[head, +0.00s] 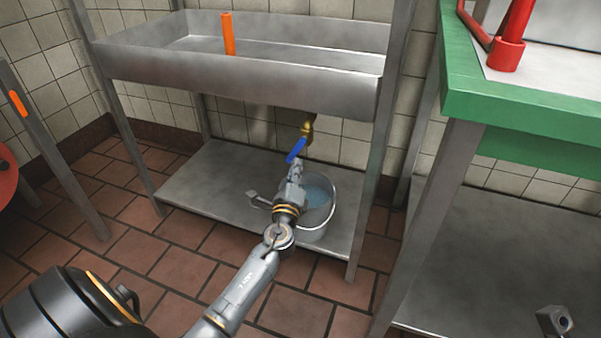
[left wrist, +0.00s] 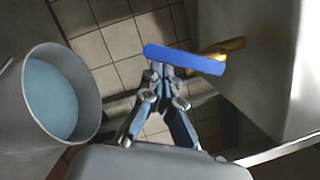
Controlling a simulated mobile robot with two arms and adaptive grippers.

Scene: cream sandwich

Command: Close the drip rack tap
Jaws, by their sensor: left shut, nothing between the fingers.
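The drip rack is a steel basin (head: 240,90) on legs. Its brass tap (head: 308,127) hangs below the basin near the right end, with a blue lever handle (head: 295,150) slanting down to the left. In the left wrist view the blue handle (left wrist: 185,59) lies across the fingertips, with the brass tap body (left wrist: 230,46) behind it at right. My left gripper (head: 297,164) is shut and empty, its tips just below the handle. I cannot tell if they touch it. My right gripper's fingers are not seen.
A metal bucket (head: 329,218) with bluish liquid stands on the lower shelf (head: 210,185) under the tap, close to my left wrist; it also shows in the left wrist view (left wrist: 92,80). An orange tube (head: 228,34) stands in the basin. A green-edged table (head: 530,113) is at right.

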